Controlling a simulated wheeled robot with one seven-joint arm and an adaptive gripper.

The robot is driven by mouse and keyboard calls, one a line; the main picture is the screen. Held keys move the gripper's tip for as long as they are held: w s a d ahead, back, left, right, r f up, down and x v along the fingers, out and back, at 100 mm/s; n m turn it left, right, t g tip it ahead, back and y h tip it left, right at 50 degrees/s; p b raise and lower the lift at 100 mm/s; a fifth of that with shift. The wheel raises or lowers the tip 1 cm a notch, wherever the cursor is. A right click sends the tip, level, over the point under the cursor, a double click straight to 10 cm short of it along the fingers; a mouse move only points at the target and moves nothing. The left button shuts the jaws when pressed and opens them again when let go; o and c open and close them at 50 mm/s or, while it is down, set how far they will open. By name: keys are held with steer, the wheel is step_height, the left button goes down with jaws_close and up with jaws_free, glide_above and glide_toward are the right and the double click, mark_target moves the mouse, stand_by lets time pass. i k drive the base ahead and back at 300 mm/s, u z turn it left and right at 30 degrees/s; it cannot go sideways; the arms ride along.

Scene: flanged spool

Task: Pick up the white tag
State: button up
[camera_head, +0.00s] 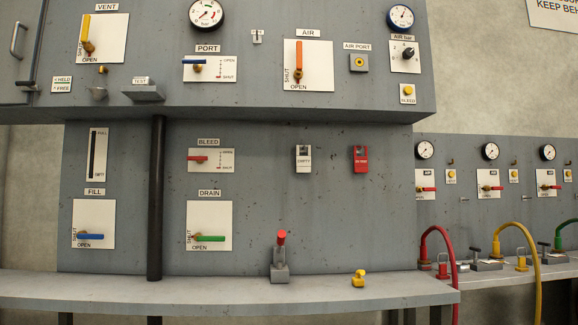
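The white tag (303,161) hangs on the grey panel (330,215), right of centre in the head view. It is upright, with dark lettering that looks like "EMPTY" and a dark notch or hook at its top. A red tag (360,161) of similar shape hangs to its right, apart from it. My gripper is not in view.
A grey ledge (200,294) runs below the panel. On it stand a red-topped clamp (281,260) and a small yellow piece (358,279). A black vertical pipe (156,200) stands left. The upper cabinet (350,85) overhangs. Hoses (535,260) arch at right.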

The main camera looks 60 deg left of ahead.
mark_target(303, 164)
steer(key=u, duration=0.7)
steer(key=i, duration=0.85)
steer(key=u, duration=1)
